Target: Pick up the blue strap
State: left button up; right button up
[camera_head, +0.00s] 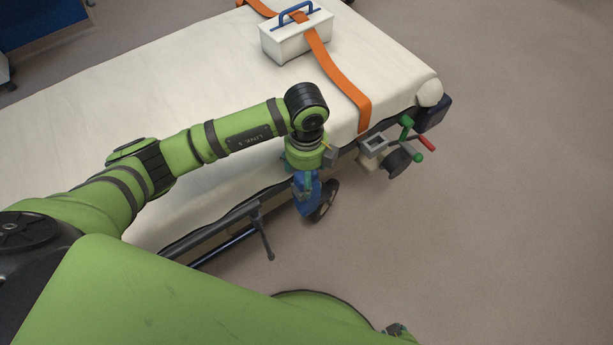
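A blue strap-like piece (306,199) hangs at the near side of the stretcher, beside a dark wheel. My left gripper (307,181) points down right above it, at the edge of the white mattress. The fingers overlap the top of the blue piece. Their small size and the wrist above hide whether they are closed on it or only around it. No fingers of my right gripper can be made out. A small dark and green piece at the bottom edge may belong to my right arm.
The stretcher (215,85) has an orange strap (339,77) over a white box (283,42) with a blue handle. A grey buckle (374,144) and green and red levers (410,137) stick out near its corner. A side rail (215,238) runs below. The floor at right is clear.

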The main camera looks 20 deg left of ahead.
pick_arm(q)
jog(key=shift+f, duration=0.45)
jog(key=shift+c, duration=0.5)
jog(key=c, duration=1.3)
jog(key=shift+c, duration=0.2)
